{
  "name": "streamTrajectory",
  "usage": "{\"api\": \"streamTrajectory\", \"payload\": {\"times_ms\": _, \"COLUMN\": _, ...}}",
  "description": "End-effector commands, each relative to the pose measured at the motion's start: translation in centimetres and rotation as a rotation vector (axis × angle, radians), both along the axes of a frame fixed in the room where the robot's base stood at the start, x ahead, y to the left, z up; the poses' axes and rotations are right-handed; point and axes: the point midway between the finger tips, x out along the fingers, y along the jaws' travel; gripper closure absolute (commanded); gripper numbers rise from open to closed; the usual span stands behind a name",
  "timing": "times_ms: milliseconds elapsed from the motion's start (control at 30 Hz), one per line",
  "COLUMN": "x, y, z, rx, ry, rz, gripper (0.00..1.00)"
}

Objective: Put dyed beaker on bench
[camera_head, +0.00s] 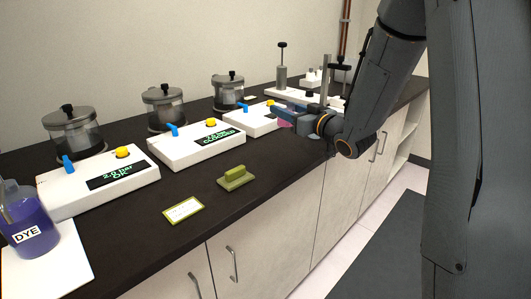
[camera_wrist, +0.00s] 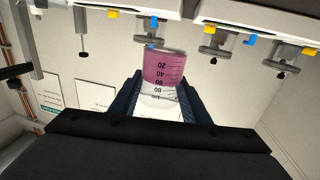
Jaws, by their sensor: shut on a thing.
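My gripper (camera_wrist: 162,96) is shut on a clear graduated beaker (camera_wrist: 164,68) with pink liquid, which appears upside down in the wrist view. In the head view my gripper (camera_head: 296,112) reaches over the right part of the dark bench (camera_head: 285,168). Only a small pink part of the beaker (camera_head: 284,124) shows there, below the blue jaws. The rest is hidden by my gripper. I cannot tell whether the beaker touches the bench.
A purple jar labelled DYE (camera_head: 27,225) stands on a white sheet at the left. White control boxes (camera_head: 195,146) with metal-lidded vessels line the bench. A green block (camera_head: 235,178) and a green-edged card (camera_head: 183,210) lie near the front edge. Bare bench top lies right of the block.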

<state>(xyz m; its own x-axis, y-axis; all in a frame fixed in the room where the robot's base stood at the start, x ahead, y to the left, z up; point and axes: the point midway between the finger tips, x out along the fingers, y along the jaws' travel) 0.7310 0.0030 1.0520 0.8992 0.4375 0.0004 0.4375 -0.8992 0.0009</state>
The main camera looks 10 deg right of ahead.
Motion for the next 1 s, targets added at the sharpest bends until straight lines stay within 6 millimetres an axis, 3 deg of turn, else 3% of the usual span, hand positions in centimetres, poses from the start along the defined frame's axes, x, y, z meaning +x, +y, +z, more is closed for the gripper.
{"api": "streamTrajectory", "payload": {"times_ms": 200, "x": 0.0, "y": -0.1, "z": -3.7, "rx": 0.003, "ry": 0.006, "rz": -0.002, "gripper": 0.98}}
{"api": "streamTrajectory", "payload": {"times_ms": 700, "x": 0.0, "y": 0.0, "z": -9.0, "rx": 0.002, "ry": 0.003, "rz": 0.000, "gripper": 0.98}}
{"api": "streamTrajectory", "payload": {"times_ms": 1000, "x": 0.0, "y": 0.0, "z": -9.6, "rx": 0.000, "ry": 0.000, "rz": 0.000, "gripper": 0.98}}
